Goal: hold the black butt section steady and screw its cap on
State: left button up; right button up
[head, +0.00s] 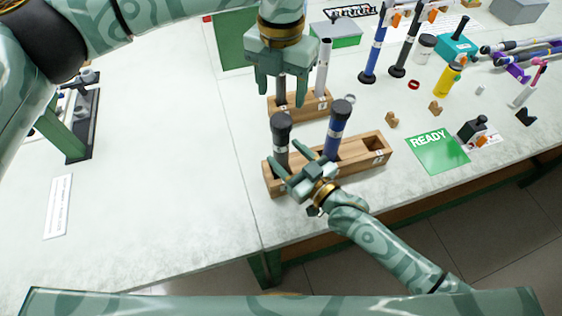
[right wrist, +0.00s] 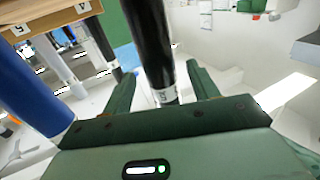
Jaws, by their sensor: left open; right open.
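The black butt section (head: 282,142) stands upright in the left end of the front wooden rack (head: 353,166), its top wide and black. Whether that top is a separate cap, I cannot tell. My right gripper (head: 285,158) is open, its fingers on either side of the section's lower part. In the right wrist view the black section (right wrist: 150,42) passes between the open fingers, with a pale labelled band near its end. My left gripper (head: 281,82) is open, pointing down over a dark rod (head: 281,92) in the back rack (head: 308,106). Its fingers partly hide that rod.
A blue section (head: 335,130) stands close right of the black one. A pale rod (head: 323,66) stands in the back rack beside my left gripper. A green READY mat (head: 437,152) and small wooden pieces lie to the right. The table's left part is mostly clear.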

jog(key=shift+x, duration=1.4)
